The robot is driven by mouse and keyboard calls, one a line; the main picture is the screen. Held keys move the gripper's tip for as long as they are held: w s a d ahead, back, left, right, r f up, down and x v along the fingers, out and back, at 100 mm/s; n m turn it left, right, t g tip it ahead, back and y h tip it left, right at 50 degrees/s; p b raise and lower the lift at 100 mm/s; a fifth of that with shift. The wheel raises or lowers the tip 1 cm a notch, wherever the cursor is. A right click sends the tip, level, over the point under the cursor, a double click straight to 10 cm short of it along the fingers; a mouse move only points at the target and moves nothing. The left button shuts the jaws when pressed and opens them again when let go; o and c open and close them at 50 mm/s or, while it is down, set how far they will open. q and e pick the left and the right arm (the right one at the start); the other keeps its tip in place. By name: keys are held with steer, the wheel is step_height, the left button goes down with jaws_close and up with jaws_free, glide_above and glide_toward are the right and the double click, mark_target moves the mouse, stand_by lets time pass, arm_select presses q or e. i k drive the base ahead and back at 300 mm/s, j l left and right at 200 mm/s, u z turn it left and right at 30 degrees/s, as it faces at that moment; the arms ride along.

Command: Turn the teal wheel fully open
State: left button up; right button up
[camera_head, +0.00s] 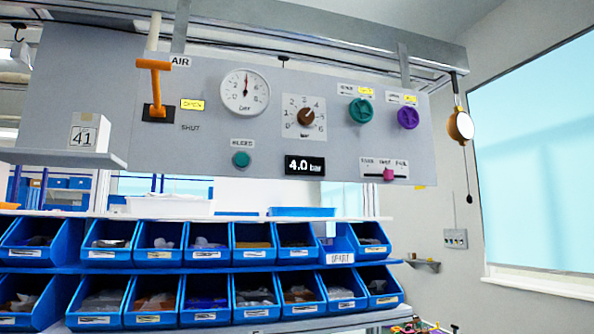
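A grey panel (215,139) hangs at the upper middle. A round teal wheel (361,111) is on its right part, under a small label with a yellow tag. A smaller teal knob (241,159) sits lower on the panel, under a label that seems to read BLEED. How far the wheel is turned cannot be told. Neither of my grippers shows in this view, and nothing touches the wheel.
A purple wheel (408,117) is just right of the teal one. The panel also bears an orange lever (155,85), a dial gauge (245,93), a brown knob (306,116), a magenta slider (389,174) and a 4.0 bar display (305,166). Blue bins (207,295) stand below.

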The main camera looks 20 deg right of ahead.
mark_target(361, 110)
steer(key=l, duration=1)
steer(key=k+l+u, duration=0.1)
steer(key=l, duration=0.85)
